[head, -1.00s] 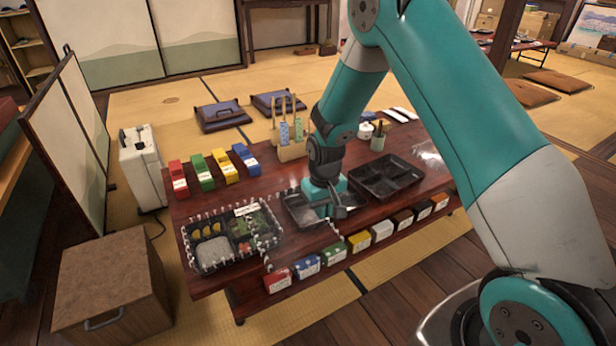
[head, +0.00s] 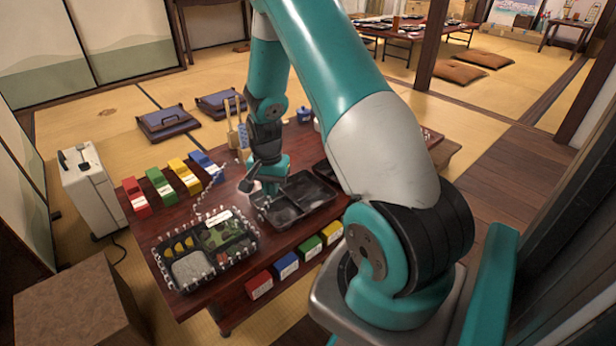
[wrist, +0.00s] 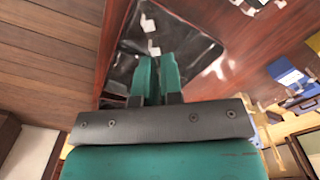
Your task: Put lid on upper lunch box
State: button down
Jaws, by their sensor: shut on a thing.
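A black lunch box (head: 160,256) with food in its compartments stands at the table's near left end, with white marks around its rim. A lid (head: 197,212), clear and hard to make out, shows as a line of white marks between this box and my gripper (head: 250,187). My gripper is shut on the lid's edge, above the left side of an empty black divided lunch box (head: 292,226). In the wrist view the gripper's fingers (wrist: 157,62) are close together over a glossy dark tray. The lid's full outline and height are unclear.
Red, green, yellow and blue boxes (head: 162,187) line the table's far left edge. More colored boxes (head: 286,265) line the near edge. Wooden-handled utensils (head: 232,125) stand behind my gripper. Another black tray (head: 322,170) is partly hidden by my arm. A brown cabinet (head: 75,305) stands at front left.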

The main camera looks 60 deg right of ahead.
jog(key=s+d+r+m, duration=0.1)
jog(key=s+d+m, duration=0.6)
jog(key=d+m, duration=0.1)
jog(key=shift+s+a+f+b, duration=0.1)
jog(key=shift+a+f+b, duration=0.05)
jog(key=shift+f+b, duration=1.25)
jog(key=shift+a+f+b, duration=0.1)
jog(key=shift+f+b, duration=0.95)
jog(key=shift+f, duration=0.6)
jog(key=shift+f, duration=1.3)
jog(key=c, duration=0.6)
grip_release()
jog(key=shift+c, duration=0.2)
jog(key=shift+r, duration=0.1)
